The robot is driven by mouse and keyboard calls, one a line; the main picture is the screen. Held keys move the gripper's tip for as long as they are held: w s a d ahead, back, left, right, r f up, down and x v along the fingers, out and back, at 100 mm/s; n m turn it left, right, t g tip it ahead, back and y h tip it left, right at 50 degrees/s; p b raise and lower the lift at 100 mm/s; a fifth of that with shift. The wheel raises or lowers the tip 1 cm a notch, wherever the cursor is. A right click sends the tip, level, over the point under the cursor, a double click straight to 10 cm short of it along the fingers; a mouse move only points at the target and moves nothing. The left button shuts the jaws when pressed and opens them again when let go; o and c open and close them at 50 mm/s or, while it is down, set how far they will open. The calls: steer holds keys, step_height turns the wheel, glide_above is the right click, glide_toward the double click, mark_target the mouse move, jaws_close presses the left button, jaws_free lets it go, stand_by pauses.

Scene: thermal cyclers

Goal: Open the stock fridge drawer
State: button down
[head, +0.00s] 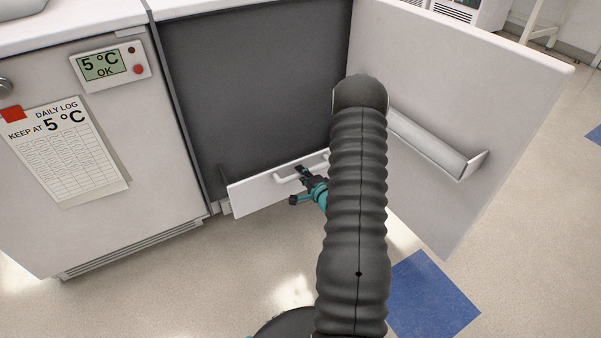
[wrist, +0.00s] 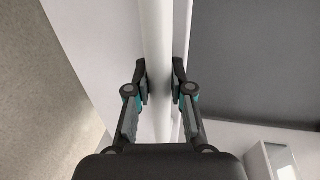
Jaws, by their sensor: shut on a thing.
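The stock fridge drawer (head: 250,194) has a low white front at the bottom of the open dark compartment. Its white bar handle (head: 286,179) runs along the front. My gripper (head: 298,185) is at this handle, and my arm hides the right part of the drawer. In the wrist view my gripper (wrist: 161,84) has one finger on each side of the pale handle bar (wrist: 156,40) and is shut on it. The drawer stands close to the compartment's front edge; I cannot tell exactly how far out it is.
The white fridge door (head: 480,90) stands wide open at the right, with a shelf bar (head: 430,145) on its inside. A closed cabinet (head: 130,120) with a 5 °C display (head: 101,65) and a log sheet (head: 66,146) stands left. The floor (head: 180,290) in front is clear.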

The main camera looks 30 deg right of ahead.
steer(key=shift+d, duration=0.15)
steer(key=c, duration=1)
jaws_free()
steer(key=v, duration=1.2)
